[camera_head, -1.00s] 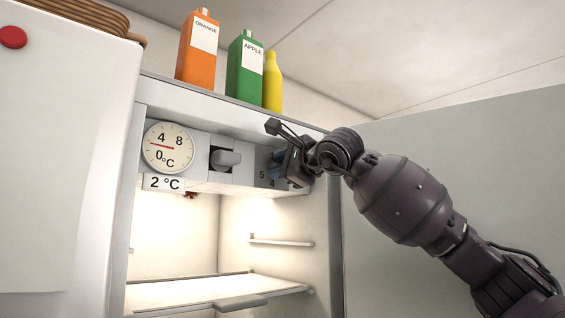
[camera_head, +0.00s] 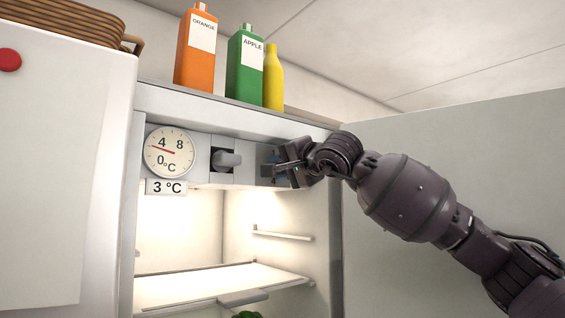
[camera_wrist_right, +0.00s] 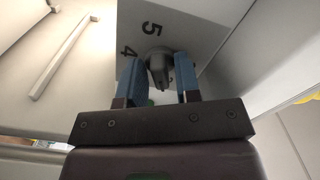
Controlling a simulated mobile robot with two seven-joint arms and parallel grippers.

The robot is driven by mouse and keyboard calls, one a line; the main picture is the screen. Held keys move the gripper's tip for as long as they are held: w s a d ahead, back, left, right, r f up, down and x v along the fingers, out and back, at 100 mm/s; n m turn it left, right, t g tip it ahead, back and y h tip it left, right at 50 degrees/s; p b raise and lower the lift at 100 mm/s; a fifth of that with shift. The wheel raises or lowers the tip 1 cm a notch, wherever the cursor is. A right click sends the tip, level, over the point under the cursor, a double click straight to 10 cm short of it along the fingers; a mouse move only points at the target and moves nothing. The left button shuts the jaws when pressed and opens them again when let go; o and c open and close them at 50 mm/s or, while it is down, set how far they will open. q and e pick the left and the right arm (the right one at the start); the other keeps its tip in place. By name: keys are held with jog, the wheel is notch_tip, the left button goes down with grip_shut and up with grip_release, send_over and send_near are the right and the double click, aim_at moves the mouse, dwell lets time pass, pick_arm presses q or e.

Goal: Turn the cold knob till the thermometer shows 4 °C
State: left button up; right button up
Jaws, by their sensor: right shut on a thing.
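The round thermometer dial (camera_head: 169,153) is inside the fridge at the upper left; its red needle points left and a little up. The plate below it (camera_head: 167,187) reads 3 °C. My right gripper (camera_head: 283,170) is at the right end of the control panel. In the right wrist view my right gripper (camera_wrist_right: 158,80) has its blue fingers on either side of the grey cold knob (camera_wrist_right: 157,67) and is shut on it. The numbers 5 and 4 show on the panel beside the knob. The gripper hides the knob in the head view. My left gripper is not in view.
A grey fitting (camera_head: 227,160) sticks out mid-panel. Orange (camera_head: 195,55), green (camera_head: 244,65) and yellow (camera_head: 273,80) bottles stand on top of the fridge. A shelf (camera_head: 200,290) lies below. The open door (camera_head: 450,160) stands at the right, behind my arm.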

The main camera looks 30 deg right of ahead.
jog(key=shift+n, duration=0.4)
jog(key=o, duration=0.6)
jog(key=shift+s, duration=0.1)
jog(key=s, duration=0.3)
jog(key=s+b, duration=0.1)
jog(key=s, duration=0.3)
jog(key=s+b, duration=0.1)
jog(key=s, duration=0.2)
jog(key=shift+s+d, duration=0.3)
jog(key=shift+d, duration=0.1)
